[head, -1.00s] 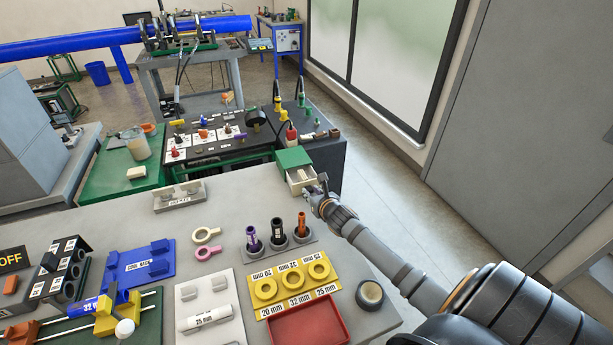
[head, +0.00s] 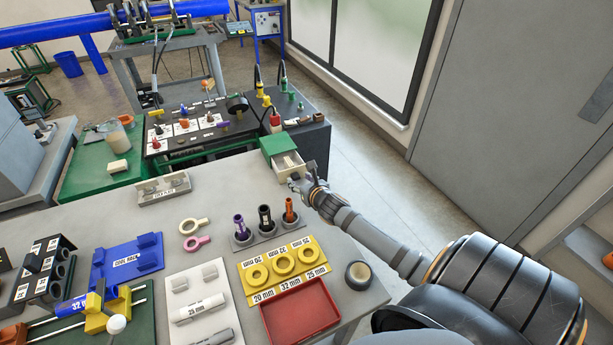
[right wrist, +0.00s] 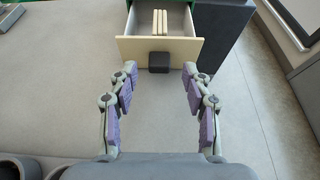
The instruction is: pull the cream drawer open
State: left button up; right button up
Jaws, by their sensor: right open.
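The cream drawer (head: 289,166) sticks out of a green cabinet (head: 277,144) at the far right corner of the bench. In the right wrist view the drawer (right wrist: 130,49) stands partly open, with pale sticks (right wrist: 160,22) lying inside and a dark square knob (right wrist: 158,62) on its front. My right gripper (head: 303,176) is at the drawer's front. In the right wrist view its two fingers (right wrist: 158,85) are spread wide apart, with the knob ahead between their tips and nothing held. My left gripper is out of view.
Nearer on the bench are sockets holding purple, black and orange fittings (head: 265,217), a yellow ring holder (head: 283,266), a red tray (head: 298,312) and a tape roll (head: 358,274). Bare bench lies in front of the drawer. A dark cabinet (head: 303,138) stands behind it.

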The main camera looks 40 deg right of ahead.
jog(key=v, duration=0.9)
jog(key=shift+s, duration=0.2)
jog(key=shift+s+a+r, duration=0.15)
jog(key=shift+s+r, duration=0.1)
jog(key=shift+s, duration=0.15)
jog(key=shift+f, duration=0.1)
